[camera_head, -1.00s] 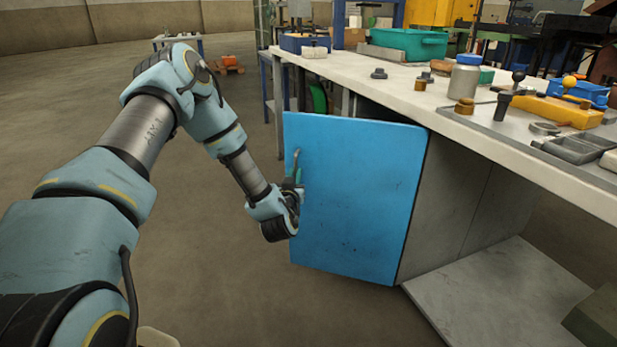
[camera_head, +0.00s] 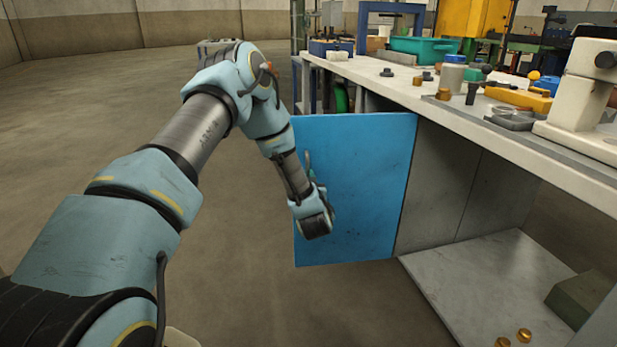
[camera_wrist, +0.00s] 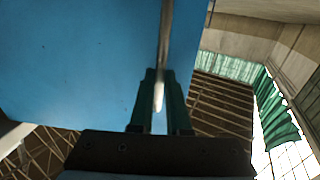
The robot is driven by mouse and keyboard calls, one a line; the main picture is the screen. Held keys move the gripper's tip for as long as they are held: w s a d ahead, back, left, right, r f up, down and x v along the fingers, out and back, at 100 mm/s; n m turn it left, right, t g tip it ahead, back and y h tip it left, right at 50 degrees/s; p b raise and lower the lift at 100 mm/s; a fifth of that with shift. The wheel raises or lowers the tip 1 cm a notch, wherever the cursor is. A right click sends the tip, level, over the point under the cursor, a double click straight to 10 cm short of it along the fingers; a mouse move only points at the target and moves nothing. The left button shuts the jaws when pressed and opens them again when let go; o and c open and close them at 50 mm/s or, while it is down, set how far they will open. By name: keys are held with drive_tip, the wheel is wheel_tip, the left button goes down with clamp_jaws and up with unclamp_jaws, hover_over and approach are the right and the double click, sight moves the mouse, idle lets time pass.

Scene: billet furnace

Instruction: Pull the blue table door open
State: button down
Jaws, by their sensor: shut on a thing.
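The blue table door (camera_head: 372,180) stands swung out from the workbench, hinged on its right edge in the head view. The cabinet inside shows to its right. The door's handle (camera_head: 307,162) is near its left edge, partly hidden by my arm. My gripper (camera_head: 322,192) is at the handle. In the wrist view the blue door (camera_wrist: 70,60) fills the left and middle, and the upright metal handle (camera_wrist: 166,40) runs down between the green fingers of my gripper (camera_wrist: 160,100), which are shut on it.
The workbench top (camera_head: 400,92) carries a teal bin (camera_head: 420,47), a grey jar (camera_head: 452,75) and a yellow block (camera_head: 518,98). Two brass pieces (camera_head: 524,335) lie on the cabinet's bottom shelf (camera_head: 480,285). The floor left of the door is clear.

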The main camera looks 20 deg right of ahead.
drive_tip(key=shift+s+d+r, duration=0.1)
drive_tip(key=shift+s+d, duration=0.25)
drive_tip(key=shift+d, duration=0.1)
drive_tip(key=c, duration=0.9)
unclamp_jaws()
drive_tip(key=shift+a, duration=0.2)
drive_tip(key=v, duration=1)
drive_tip(key=shift+s+a, duration=0.1)
drive_tip(key=shift+s, duration=0.25)
